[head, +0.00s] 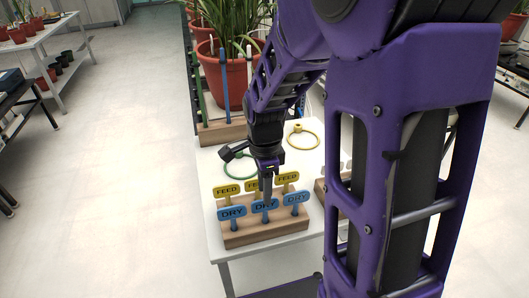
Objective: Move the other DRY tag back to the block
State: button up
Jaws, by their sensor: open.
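A wooden block (265,236) stands near the front edge of the white table. Three blue DRY tags stand in its front row: the left one (232,212), the middle one (258,209) and the right one (295,198). Three yellow FEED tags stand behind them, the left one (226,190) and right one (287,178) clear to see, the middle one (251,186) partly hidden by my gripper. My gripper (265,189) points down at the middle DRY tag, is open, and covers part of its top. Whether the tag is between the fingers cannot be told.
A green ring (229,172) and a yellow ring (316,141) lie on the table behind. A potted plant (209,76) and another wooden block (219,134) with upright sticks stand farther back. My arm hides the table's right side.

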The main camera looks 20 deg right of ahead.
notch_tip(320, 180, up, 13)
jog(key=p, duration=0.2)
jog(key=shift+r, duration=0.1)
